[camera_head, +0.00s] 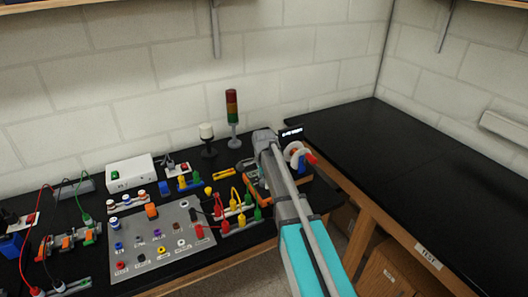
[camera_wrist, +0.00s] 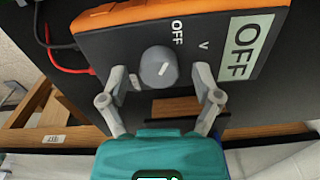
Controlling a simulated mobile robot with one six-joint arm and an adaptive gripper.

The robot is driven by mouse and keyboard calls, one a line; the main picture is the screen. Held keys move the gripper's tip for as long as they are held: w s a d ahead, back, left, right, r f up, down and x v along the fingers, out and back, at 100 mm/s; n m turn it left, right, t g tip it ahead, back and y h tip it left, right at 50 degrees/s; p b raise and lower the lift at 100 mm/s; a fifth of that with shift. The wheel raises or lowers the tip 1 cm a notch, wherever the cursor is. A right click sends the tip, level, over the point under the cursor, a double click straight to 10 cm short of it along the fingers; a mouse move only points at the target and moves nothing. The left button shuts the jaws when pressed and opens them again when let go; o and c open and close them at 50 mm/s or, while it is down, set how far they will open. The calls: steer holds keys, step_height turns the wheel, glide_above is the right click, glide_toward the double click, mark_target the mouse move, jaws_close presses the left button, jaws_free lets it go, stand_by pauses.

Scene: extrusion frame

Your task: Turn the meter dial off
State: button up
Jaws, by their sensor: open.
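The meter (camera_wrist: 130,38) has a dark face and an orange case and fills the upper middle of the wrist view. Its round grey dial (camera_wrist: 157,62) carries a small pale mark that seems to slant toward the printed OFF label (camera_wrist: 177,32); a V label sits to the right. The meter's display (camera_wrist: 244,46) reads OFF. My gripper (camera_wrist: 160,82) is open, with one finger on each side of the dial; I cannot tell whether either touches it. In the head view the meter (camera_head: 257,190) is mostly hidden by my arm.
Red and black leads (camera_wrist: 58,58) run to the meter's left side. In the head view a grey panel with knobs (camera_head: 145,262), a white box (camera_head: 130,172) and a signal tower (camera_head: 232,115) stand left of my arm. The right black bench (camera_head: 440,180) is mostly clear.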

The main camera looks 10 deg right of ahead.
mark_target(264, 181)
steer(key=m, duration=0.2)
steer(key=shift+m, duration=0.3)
step_height(264, 181, up, 14)
steer(key=p, duration=1.3)
steer(key=shift+p, duration=0.4)
steer(key=shift+f, duration=0.1)
steer(key=s+f+n+b, duration=0.3)
steer(key=s+n, duration=0.6)
steer(key=s, duration=0.3)
steer(key=s+f+n+b, duration=0.4)
steer(key=s+n, duration=0.5)
steer(key=s, duration=0.2)
steer(key=shift+s+a+f+n, duration=0.2)
steer(key=shift+s+a+n, duration=0.1)
steer(key=shift+s, duration=0.05)
steer(key=shift+c, duration=0.2)
